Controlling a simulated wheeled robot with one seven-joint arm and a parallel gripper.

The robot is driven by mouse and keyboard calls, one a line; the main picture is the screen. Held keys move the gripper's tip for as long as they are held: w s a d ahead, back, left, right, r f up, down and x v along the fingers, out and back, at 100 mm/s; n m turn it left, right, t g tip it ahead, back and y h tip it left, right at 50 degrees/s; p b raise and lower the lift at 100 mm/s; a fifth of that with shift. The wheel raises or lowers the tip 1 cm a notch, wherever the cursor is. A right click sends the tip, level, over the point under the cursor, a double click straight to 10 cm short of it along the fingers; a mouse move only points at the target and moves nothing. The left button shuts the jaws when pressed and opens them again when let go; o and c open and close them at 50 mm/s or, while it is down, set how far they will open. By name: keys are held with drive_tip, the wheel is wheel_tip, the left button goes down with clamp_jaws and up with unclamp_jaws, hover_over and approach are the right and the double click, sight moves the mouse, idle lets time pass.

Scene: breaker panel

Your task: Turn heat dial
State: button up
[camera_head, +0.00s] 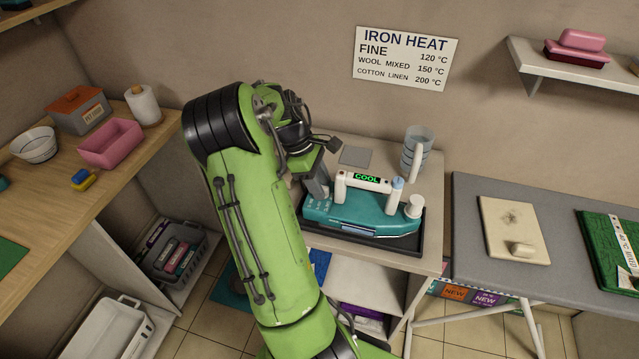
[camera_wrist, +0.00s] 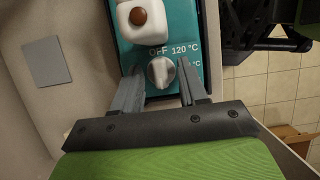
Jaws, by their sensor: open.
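The teal iron (camera_head: 362,215) stands on a dark tray on the small white table, with a white handle and a display reading COOL. In the wrist view the heat dial (camera_wrist: 160,72) is a pale round knob on the iron's teal face (camera_wrist: 180,25), with OFF and 120 °C printed above it. Its ridge points roughly up, near OFF. My gripper (camera_wrist: 158,88) is open, one finger on each side of the dial; I cannot tell whether either touches it. In the head view my gripper (camera_head: 318,185) is at the iron's left end and hides the dial.
A measuring cup (camera_head: 416,152) stands behind the iron, and a grey square (camera_head: 356,156) lies at the back of the table. A wall sign (camera_head: 407,58) lists fine 120, wool mixed 150 and cotton linen 200 °C. An ironing board (camera_head: 465,235) stands at the right.

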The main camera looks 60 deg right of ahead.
drive_tip(key=shift+c, duration=0.3)
clamp_jaws()
drive_tip(key=shift+r+m+p, duration=0.1)
drive_tip(key=shift+m+p, duration=0.2)
drive_tip(key=m+y+p, duration=0.1)
drive_tip(key=m, duration=0.1)
drive_tip(key=shift+m+p, duration=0.3)
drive_tip(key=shift+p, duration=0.1)
drive_tip(key=m+p, duration=0.1)
drive_tip(key=m+y, duration=0.1)
drive_tip(key=m, duration=0.1)
drive_tip(key=shift+s+d+m+y+p, duration=0.1)
drive_tip(key=shift+d+m+y+p, duration=0.1)
drive_tip(key=shift+m+y+p, duration=0.15)
drive_tip(key=m+t+y+p, duration=0.1)
drive_tip(key=m, duration=0.3)
drive_tip(key=m+t, duration=0.1)
drive_tip(key=m, duration=0.1)
drive_tip(key=m+y+p, duration=0.1)
drive_tip(key=m, duration=0.1)
drive_tip(key=shift+s+d+m+t, duration=0.1)
drive_tip(key=shift+m+t, duration=0.25)
drive_tip(key=shift+t, duration=0.05)
